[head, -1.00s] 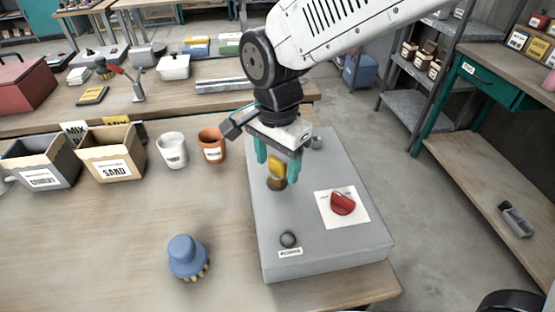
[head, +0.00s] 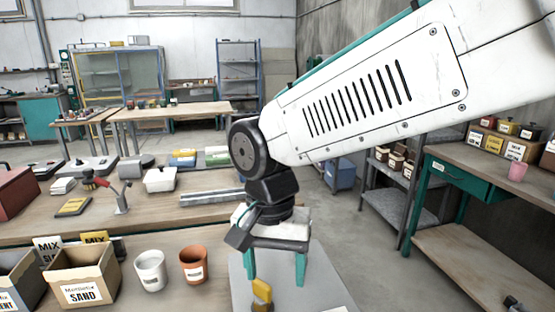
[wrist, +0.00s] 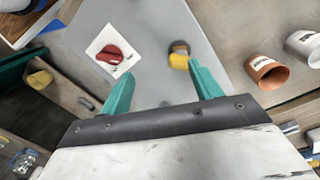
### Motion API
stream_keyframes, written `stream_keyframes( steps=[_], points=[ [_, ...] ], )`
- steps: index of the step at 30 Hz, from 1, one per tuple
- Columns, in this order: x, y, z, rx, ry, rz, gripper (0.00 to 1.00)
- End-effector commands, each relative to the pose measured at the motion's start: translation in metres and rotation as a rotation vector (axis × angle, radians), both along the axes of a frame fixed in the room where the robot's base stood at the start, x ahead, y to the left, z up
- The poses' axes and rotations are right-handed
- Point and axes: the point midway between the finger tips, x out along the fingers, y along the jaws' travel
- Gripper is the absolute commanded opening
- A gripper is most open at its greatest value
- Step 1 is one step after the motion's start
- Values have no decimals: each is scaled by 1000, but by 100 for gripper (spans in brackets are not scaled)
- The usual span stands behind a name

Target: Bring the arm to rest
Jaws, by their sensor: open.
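My gripper (head: 275,268) hangs from my white arm above the grey control box (head: 240,290). Its two teal fingers are apart with nothing between them. In the wrist view the fingers (wrist: 162,92) point toward the box top (wrist: 150,55). A yellow-topped knob (head: 262,291) stands on the box below the gripper, and it also shows in the wrist view (wrist: 179,60), apart from the fingers. A red dial (wrist: 109,54) on a white plate shows in the wrist view only.
A terracotta cup (head: 194,266), a white cup (head: 150,271) and a cardboard sand box (head: 83,277) stand left of the control box. A metal bar (head: 212,197) lies on the bench behind. Open floor (head: 345,240) lies to the right.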

Motion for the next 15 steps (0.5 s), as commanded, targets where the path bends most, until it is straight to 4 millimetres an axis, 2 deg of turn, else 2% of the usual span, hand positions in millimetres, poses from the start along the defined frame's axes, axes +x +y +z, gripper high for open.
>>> stream_keyframes(
  steps=[3,7,12,15],
  points=[
    [-12,-51,6,9,17,179,63],
    [-30,-113,13,28,19,331,63],
    [-61,-185,16,49,-9,424,63],
    [-81,-219,15,53,-43,416,63]
  ],
)
